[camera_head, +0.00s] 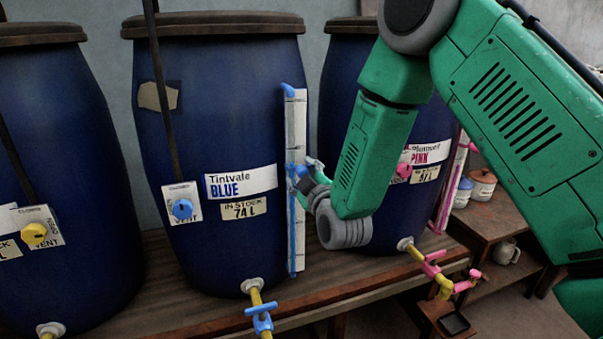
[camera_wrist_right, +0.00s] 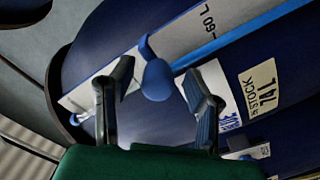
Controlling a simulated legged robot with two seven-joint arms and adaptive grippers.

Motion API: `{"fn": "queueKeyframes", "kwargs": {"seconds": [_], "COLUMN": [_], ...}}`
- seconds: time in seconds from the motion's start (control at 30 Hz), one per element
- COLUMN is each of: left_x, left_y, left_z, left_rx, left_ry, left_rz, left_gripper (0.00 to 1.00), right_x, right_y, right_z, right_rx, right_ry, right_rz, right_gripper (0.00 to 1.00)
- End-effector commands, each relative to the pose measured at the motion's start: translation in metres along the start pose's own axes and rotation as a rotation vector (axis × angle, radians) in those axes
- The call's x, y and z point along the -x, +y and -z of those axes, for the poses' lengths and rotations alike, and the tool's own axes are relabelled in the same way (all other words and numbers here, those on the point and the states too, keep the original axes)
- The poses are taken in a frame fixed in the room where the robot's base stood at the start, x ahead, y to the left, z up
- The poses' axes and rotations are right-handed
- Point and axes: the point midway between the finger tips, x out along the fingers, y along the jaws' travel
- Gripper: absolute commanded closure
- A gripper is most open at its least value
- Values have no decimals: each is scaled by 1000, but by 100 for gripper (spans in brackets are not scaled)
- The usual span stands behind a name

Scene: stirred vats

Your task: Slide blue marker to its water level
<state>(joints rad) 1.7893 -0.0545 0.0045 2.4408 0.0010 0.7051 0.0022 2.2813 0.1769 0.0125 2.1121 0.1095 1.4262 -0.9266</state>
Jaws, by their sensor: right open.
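The blue vat (camera_head: 230,110) carries a white upright scale strip (camera_head: 296,115) on its right side. A blue tube runs along the strip, with its blue colour filling a long lower part. The blue marker (camera_head: 298,173) sits partway down the strip, partly hidden by my right gripper (camera_head: 308,174). In the right wrist view, the marker (camera_wrist_right: 156,80) shows as a rounded blue knob between the two fingers of my right gripper (camera_wrist_right: 154,72). The fingers are open, with a visible gap on the left of the knob. A "60 L" mark shows on the strip (camera_wrist_right: 195,28). My left gripper is out of view.
The vat has a blue vent knob (camera_head: 182,209), a "74 L" stock label (camera_head: 244,211) and a blue-handled tap (camera_head: 262,322). A pink-labelled vat (camera_head: 345,75) stands to the right, partly behind my arm. Another vat (camera_head: 60,130) stands left. All rest on a wooden bench (camera_head: 330,272).

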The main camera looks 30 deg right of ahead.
Motion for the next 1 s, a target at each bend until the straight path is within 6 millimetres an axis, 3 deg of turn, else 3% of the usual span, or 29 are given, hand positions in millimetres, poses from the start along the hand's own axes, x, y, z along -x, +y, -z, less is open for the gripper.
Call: {"fn": "queueKeyframes", "kwargs": {"seconds": [0.17,0.2,0.3,0.83,0.87,0.9,1.0], "left_x": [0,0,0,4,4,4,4], "left_y": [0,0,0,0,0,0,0], "left_z": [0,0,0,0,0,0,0], "left_rx": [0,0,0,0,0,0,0], "left_ry": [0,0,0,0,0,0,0], "left_rz": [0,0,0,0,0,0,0], "left_gripper": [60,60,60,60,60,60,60], "right_x": [0,0,0,1,1,1,1], "right_y": [0,0,0,6,6,6,6], "right_z": [0,0,0,9,10,10,9], "right_rx": [0,0,0,0,0,0,0], "right_ry": [0,0,0,2,2,2,2], "right_rz": [0,0,1,2,3,3,2], "right_gripper": [56,70,100,100,69,56,56]}}
